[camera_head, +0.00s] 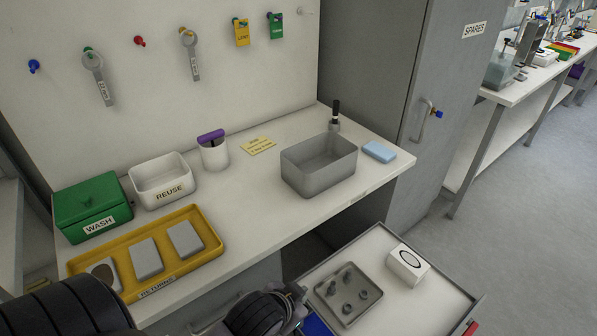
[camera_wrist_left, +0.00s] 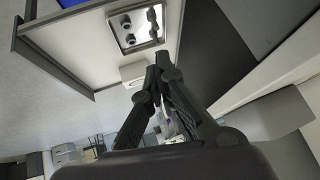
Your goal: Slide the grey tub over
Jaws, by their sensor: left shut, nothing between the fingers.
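The grey tub (camera_head: 318,178) stands upright on the right part of the white bench, open at the top, and looks empty. In the head view, part of my left arm and hand (camera_head: 262,312) shows at the bottom, in front of the bench and left of the open drawer, well apart from the tub. The wrist view shows my left gripper (camera_wrist_left: 163,64) with its fingers together and nothing between them. I cannot make out the tub for certain in that view. My right gripper is not in view.
A light blue block (camera_head: 379,152) lies just right of the tub, and a black-handled tool (camera_head: 335,117) stands behind it. A yellow note (camera_head: 258,146) lies to its left. The open drawer (camera_head: 405,310) juts out below, holding a metal tray (camera_head: 348,318) and a white box (camera_head: 408,264).

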